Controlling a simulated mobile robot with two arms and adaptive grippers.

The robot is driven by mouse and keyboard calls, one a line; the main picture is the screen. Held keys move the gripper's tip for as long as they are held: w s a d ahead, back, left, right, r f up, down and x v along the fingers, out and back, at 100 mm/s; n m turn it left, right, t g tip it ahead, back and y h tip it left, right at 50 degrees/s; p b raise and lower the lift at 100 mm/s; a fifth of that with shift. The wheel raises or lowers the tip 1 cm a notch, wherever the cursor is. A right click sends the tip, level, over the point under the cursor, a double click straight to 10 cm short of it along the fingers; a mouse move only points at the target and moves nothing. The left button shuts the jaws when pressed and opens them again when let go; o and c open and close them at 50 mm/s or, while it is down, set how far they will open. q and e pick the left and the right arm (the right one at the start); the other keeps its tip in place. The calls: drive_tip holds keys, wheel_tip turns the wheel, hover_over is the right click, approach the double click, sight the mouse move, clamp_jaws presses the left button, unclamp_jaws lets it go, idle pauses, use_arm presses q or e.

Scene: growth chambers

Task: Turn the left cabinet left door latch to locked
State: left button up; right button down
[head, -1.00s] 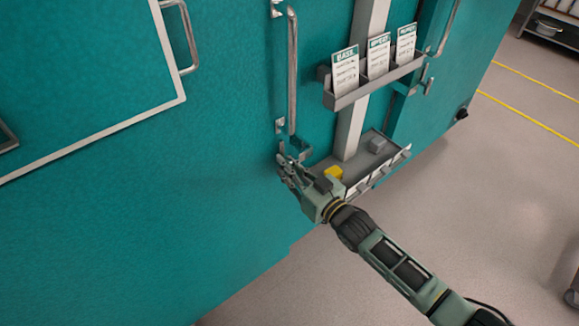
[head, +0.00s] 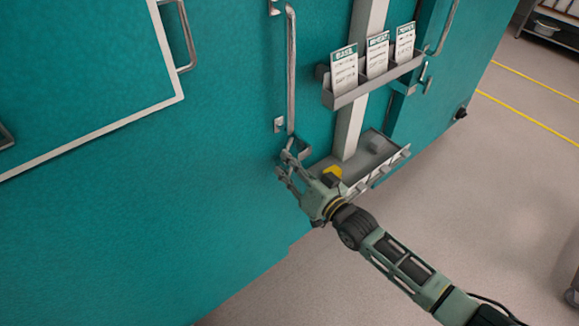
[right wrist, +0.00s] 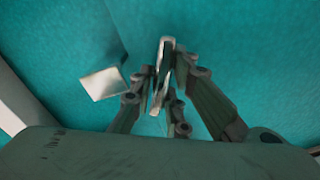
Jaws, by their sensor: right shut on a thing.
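The teal left cabinet door (head: 225,120) fills the left and middle of the head view. Its latch (head: 290,146) is a small metal lever below the long vertical handle, beside a grey bracket (head: 303,151). My right gripper (head: 284,169) is at the latch, low on the door. In the right wrist view the fingers of my right gripper (right wrist: 162,92) are closed around the narrow metal latch lever (right wrist: 166,46). A pale metal block (right wrist: 103,84) sits just left of them, apart from the lever. The fingers partly hide the lever. My left gripper is not in view.
A long vertical handle (head: 291,70) stands above the latch. A card rack (head: 375,80) and a lower grey tray (head: 352,172) with a yellow item (head: 332,171) are close to the right of my gripper. Open floor (head: 470,190) lies at the right.

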drive_tip(key=shift+m, duration=0.9)
drive_tip(key=c, duration=1.8)
unclamp_jaws()
drive_tip(key=shift+o, duration=0.2)
drive_tip(key=v, duration=1.2)
drive_tip(key=shift+d, duration=0.1)
